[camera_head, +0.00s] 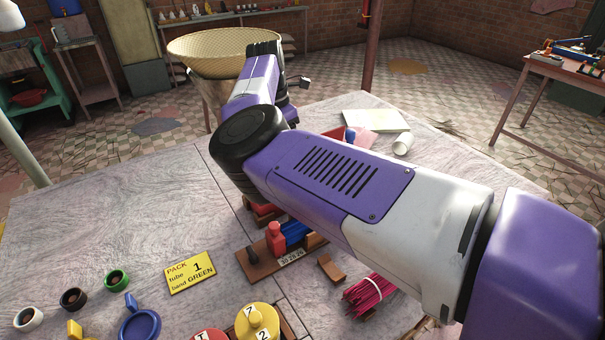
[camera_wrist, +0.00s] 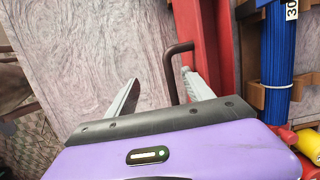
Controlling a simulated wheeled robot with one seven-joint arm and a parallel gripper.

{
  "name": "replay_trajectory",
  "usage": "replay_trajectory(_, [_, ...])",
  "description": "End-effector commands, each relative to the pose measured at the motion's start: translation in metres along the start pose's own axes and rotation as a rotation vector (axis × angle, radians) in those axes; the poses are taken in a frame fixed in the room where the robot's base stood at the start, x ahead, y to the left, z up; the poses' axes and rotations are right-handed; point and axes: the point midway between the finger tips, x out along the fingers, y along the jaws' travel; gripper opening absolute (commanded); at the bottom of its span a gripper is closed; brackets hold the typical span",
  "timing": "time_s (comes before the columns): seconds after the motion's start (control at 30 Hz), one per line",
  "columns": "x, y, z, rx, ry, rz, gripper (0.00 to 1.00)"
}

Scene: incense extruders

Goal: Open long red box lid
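A long red box (camera_wrist: 208,75) runs down the wrist view, right of centre. A dark brown bent handle (camera_wrist: 171,68) sticks out from its left side. My gripper (camera_wrist: 160,77) is open, with its two pale fingers spread. The handle lies between the fingers, nearer the right one, whose tip is close to the red box. I cannot tell whether it touches. The lid's edge and the lower part of the box are hidden by my gripper body. In the head view my arm covers the gripper and most of this area; a red piece (camera_head: 325,131) shows behind it.
A wooden rack (camera_wrist: 250,65) with a blue bundle (camera_wrist: 277,55) stands right of the box. On the table are a yellow sign (camera_head: 190,272), a magenta stick bundle (camera_head: 369,293) and a white cup (camera_head: 403,143).

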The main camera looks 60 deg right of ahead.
Motion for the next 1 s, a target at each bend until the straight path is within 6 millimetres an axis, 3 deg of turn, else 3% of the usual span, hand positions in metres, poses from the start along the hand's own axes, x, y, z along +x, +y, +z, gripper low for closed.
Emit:
replay_trajectory(0.33, [-0.004,0.000,0.001,0.000,0.000,0.000,0.62])
replay_trajectory(1.0, [-0.051,0.000,0.010,0.000,0.001,0.000,0.62])
